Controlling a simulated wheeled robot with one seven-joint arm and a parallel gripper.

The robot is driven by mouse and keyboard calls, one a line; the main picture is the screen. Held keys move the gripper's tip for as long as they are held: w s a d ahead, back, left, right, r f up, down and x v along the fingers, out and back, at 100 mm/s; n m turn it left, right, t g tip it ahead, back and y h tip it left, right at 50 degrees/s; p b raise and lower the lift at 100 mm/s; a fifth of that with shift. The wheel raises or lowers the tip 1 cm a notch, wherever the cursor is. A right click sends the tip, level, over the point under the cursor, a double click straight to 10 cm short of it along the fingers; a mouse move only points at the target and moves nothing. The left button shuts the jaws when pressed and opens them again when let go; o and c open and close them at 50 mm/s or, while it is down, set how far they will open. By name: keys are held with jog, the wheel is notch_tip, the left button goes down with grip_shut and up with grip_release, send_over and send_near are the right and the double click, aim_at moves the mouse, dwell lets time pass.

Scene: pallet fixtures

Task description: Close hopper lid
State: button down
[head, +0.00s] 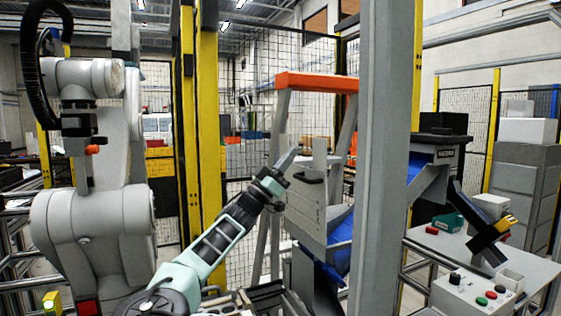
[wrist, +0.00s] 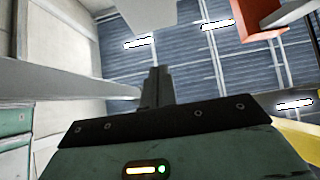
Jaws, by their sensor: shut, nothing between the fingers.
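The hopper (head: 311,222) is a light grey box with a black handle on its near face, in the middle of the head view. A blue chute surface shows at its lower right. In the wrist view the closed fingers (wrist: 157,84) stand below a pale panel (wrist: 148,14) at the top edge.
A thick grey post (head: 384,150) stands just right of the hopper and hides part of it. An orange-topped frame (head: 317,82) rises behind. A grey robot arm (head: 95,215) stands at left. A table with a button box (head: 478,292) is at lower right.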

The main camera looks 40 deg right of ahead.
jog(key=shift+s+d+r+p, duration=0.25)
jog(key=shift+d+r+p, duration=0.25)
jog(key=shift+d, duration=0.5)
jog(key=shift+s+d+r+p, duration=0.3)
jog(key=shift+d+p, duration=0.35)
jog(key=shift+d, duration=0.4)
jog(key=shift+s+d+r+p, duration=0.25)
jog(key=shift+d+r+p, duration=0.25)
jog(key=shift+d, duration=0.5)
jog(key=shift+f, duration=0.1)
